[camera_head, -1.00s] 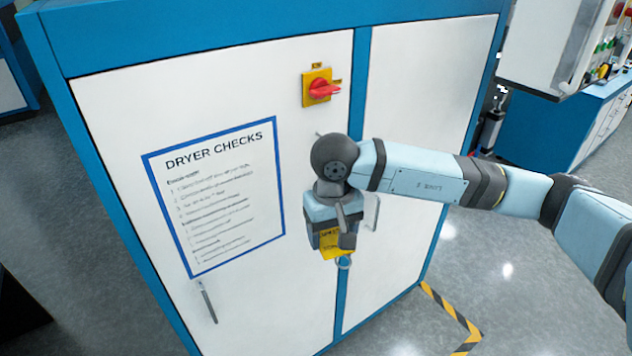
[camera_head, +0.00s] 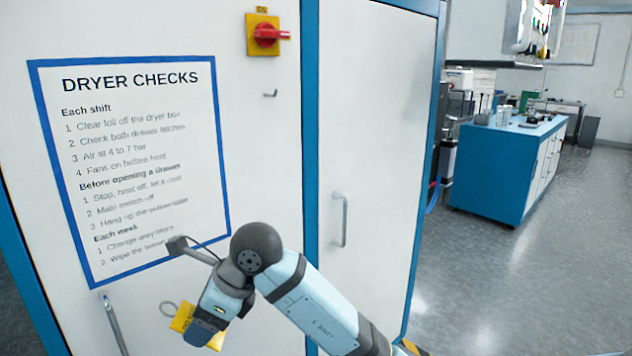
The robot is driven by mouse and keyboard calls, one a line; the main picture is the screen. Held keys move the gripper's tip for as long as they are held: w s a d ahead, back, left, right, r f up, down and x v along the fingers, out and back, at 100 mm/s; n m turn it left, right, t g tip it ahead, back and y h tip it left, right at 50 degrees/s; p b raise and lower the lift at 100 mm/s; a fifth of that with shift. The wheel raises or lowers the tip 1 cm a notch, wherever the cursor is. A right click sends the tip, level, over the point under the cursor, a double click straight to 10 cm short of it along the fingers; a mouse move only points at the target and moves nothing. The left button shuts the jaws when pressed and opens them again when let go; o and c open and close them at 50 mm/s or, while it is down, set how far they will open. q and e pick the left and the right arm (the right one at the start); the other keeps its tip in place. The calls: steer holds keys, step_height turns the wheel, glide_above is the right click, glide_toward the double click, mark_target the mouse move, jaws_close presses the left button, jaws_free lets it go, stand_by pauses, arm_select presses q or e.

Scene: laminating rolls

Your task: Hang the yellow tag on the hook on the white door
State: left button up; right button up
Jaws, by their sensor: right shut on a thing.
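The yellow tag (camera_head: 184,318) shows at the lower left of my right gripper (camera_head: 203,326), which is shut on it. A grey ring (camera_head: 168,308) sticks out from the tag to the left. The gripper hides part of the tag. The small grey hook (camera_head: 270,94) is on the white door (camera_head: 275,165), below the red switch, and is empty. My right gripper is well below the hook and to its left, in front of the lower part of the door. My left gripper is not in view.
A red rotary switch on a yellow plate (camera_head: 258,48) is above the hook. A blue-framed DRYER CHECKS sign (camera_head: 140,140) is left of it. Door handles (camera_head: 342,220) and (camera_head: 113,322) stick out. A blue cabinet (camera_head: 505,165) stands far right, with open floor before it.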

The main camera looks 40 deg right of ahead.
steer(key=w+d+f+m+t+b, duration=0.2)
steer(key=d+m+t+b, duration=0.3)
steer(key=d, duration=0.4)
steer(key=w+d+r+t+y+b, duration=0.1)
steer(key=d+r+t+b, duration=0.15)
steer(key=r, duration=0.45)
steer(key=w+d+r+t+y+b, duration=0.1)
steer(key=d+r, duration=0.2)
steer(key=r, duration=0.5)
steer(key=m+t+h+b, duration=0.1)
steer(key=t+b, duration=0.1)
steer(key=t, duration=0.2)
glide_toward(264, 128)
steer(key=shift+w+a+r, duration=0.65)
steer(key=shift+w+a, duration=0.3)
steer(key=shift+w, duration=0.1)
steer(key=shift+x, duration=1)
steer(key=shift+w+d+f, duration=0.2)
steer(key=shift+w+f, duration=0.2)
steer(key=shift+w, duration=0.25)
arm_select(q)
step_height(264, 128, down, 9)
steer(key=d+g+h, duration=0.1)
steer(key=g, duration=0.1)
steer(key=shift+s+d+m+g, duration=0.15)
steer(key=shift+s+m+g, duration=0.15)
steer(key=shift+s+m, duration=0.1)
arm_select(e)
steer(key=shift+w+f, duration=0.2)
